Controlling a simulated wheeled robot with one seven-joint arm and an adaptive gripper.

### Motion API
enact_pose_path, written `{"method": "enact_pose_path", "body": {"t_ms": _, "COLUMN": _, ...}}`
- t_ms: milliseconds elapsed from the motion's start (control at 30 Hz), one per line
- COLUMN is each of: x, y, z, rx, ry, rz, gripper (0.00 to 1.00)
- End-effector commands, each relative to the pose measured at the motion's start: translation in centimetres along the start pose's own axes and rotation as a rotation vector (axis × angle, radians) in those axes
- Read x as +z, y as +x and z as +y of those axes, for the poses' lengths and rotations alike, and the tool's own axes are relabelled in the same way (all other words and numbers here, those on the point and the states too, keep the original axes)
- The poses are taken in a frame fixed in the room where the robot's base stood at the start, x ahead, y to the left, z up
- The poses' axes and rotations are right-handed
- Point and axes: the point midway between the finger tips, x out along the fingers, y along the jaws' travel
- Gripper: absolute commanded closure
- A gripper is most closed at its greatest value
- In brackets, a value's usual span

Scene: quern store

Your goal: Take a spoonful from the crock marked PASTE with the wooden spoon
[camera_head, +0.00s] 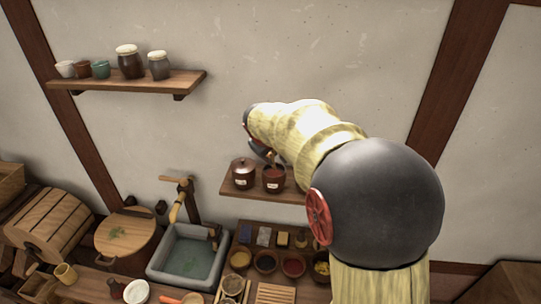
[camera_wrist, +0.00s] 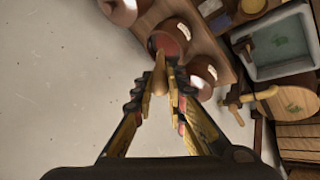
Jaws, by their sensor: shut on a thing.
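My gripper (camera_head: 262,152) is above the wall shelf, shut on the wooden spoon. In the wrist view the pale spoon (camera_wrist: 160,62) sits between the fingertips (camera_wrist: 160,82), pointing toward an open crock. That brown crock (camera_head: 273,180) has a reddish inside, which also shows in the wrist view (camera_wrist: 168,40). The spoon's tip appears at or over its near rim; I cannot tell whether it is inside. A lidded brown crock (camera_head: 243,175) stands beside it. Both have pale labels too small to read. A third crock (camera_wrist: 122,8) shows at the wrist view's top edge, hidden in the head view.
The crocks stand close together on a narrow wooden shelf (camera_head: 230,190) against the wall. Below are a stone sink (camera_head: 188,258), bowls of coloured stuff (camera_head: 293,266) and a round wooden lid (camera_head: 125,236). An upper shelf (camera_head: 130,83) holds jars and cups.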

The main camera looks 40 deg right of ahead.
Motion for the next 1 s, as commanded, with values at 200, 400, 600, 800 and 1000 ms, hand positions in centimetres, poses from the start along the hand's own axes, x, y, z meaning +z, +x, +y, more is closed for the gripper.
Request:
{"method": "enact_pose_path", "body": {"t_ms": 200, "x": 0.08, "y": 0.20, "z": -0.11, "rx": 0.000, "ry": 0.000, "rz": 0.000, "gripper": 1.00}}
{"method": "enact_pose_path", "body": {"t_ms": 400, "x": 0.16, "y": 0.39, "z": -0.21, "rx": 0.000, "ry": 0.000, "rz": 0.000, "gripper": 1.00}}
{"method": "enact_pose_path", "body": {"t_ms": 600, "x": 0.23, "y": 0.56, "z": -0.31, "rx": 0.000, "ry": 0.000, "rz": 0.000, "gripper": 1.00}}
{"method": "enact_pose_path", "body": {"t_ms": 800, "x": 0.31, "y": 0.74, "z": -0.40, "rx": 0.000, "ry": 0.000, "rz": 0.000, "gripper": 1.00}}
{"method": "enact_pose_path", "body": {"t_ms": 1000, "x": 0.38, "y": 0.92, "z": -0.50, "rx": 0.000, "ry": 0.000, "rz": 0.000, "gripper": 1.00}}
